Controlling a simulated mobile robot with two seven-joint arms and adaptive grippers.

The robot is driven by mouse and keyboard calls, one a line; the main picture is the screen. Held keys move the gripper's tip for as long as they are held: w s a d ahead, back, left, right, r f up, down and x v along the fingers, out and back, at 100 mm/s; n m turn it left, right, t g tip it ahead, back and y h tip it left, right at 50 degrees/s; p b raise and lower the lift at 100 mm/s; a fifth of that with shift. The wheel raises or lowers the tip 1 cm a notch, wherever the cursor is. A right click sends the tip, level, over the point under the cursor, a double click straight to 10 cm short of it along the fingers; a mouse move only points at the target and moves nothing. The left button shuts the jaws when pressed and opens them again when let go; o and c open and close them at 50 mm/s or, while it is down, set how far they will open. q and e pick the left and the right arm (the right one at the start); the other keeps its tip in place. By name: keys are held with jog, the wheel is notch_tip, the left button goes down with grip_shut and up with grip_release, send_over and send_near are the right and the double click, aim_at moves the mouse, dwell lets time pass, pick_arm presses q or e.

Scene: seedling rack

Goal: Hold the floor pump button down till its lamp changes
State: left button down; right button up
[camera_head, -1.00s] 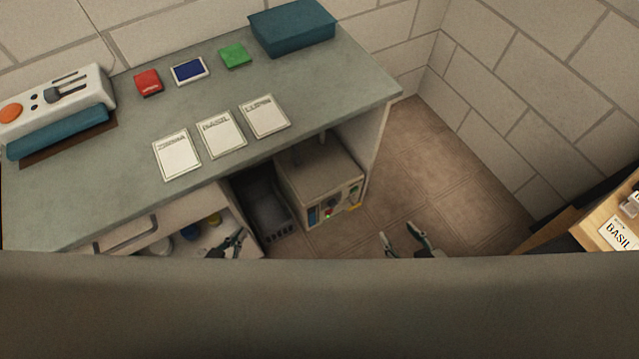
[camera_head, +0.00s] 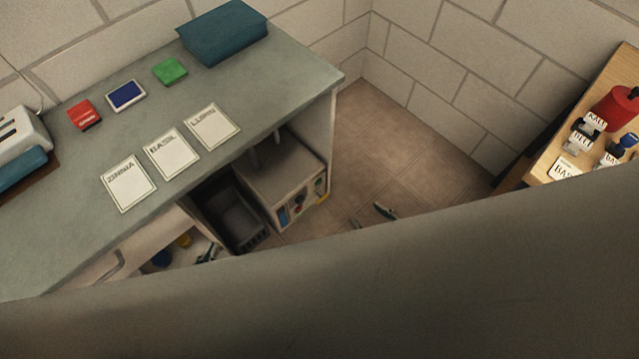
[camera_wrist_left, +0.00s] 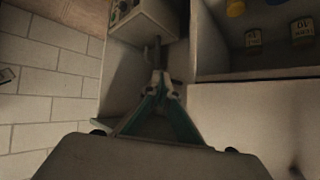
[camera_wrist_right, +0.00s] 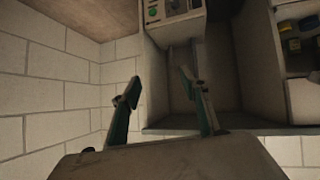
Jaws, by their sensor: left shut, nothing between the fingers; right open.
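The pump (camera_head: 285,175) is a pale box on the floor under the bench. Its front panel (camera_head: 304,202) has small blue, red and green parts; which is the lamp, and its state, is too small to tell. In the right wrist view the pump (camera_wrist_right: 179,27) is at the top, with a green round part (camera_wrist_right: 153,12) on its panel. My left gripper (camera_head: 208,254) is shut and empty, left of the pump by the open drawer, partly hidden. My right gripper (camera_head: 370,216) is open and empty, right of the pump and apart from it. The left wrist view also shows the pump (camera_wrist_left: 147,18).
The bench top (camera_head: 265,105) overhangs the pump. A dark crate (camera_head: 237,215) stands left of the pump. An open drawer with jars (camera_head: 184,240) is further left. Floor (camera_head: 375,150) is clear to the right, before a wooden rack (camera_head: 530,165).

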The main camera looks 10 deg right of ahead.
grip_shut()
dwell(1.2)
